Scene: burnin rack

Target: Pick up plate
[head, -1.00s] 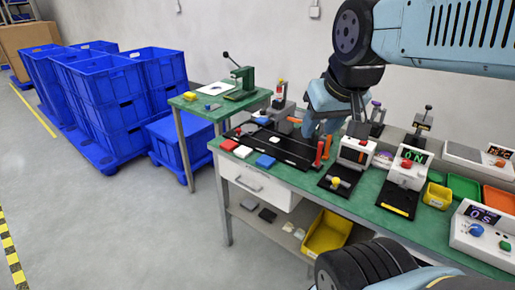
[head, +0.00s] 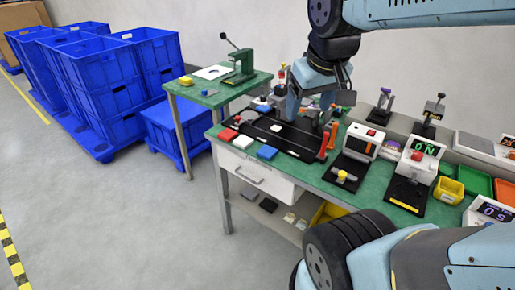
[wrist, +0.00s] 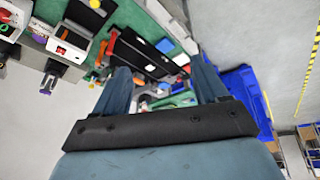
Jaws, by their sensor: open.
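Which thing is the plate I cannot tell for sure. Small flat pieces, red (head: 228,134), white (head: 243,142) and blue (head: 267,153), lie along the front edge of the green workbench. Behind them is a long black board (head: 300,148) with a small white piece (head: 276,128) on it. My gripper (head: 312,108) is above the back part of this board, pointing down. In the wrist view my gripper (wrist: 160,80) is open, fingers wide apart, with nothing visibly held. The black board (wrist: 142,50) also shows there beyond the fingers.
Orange-red posts (head: 328,140) stand at the board's right end. A white device with a red button (head: 364,142) and an ON display unit (head: 424,150) stand right. A green press (head: 240,68) stands on the side table. Blue crates (head: 110,85) are stacked left. Floor in front is clear.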

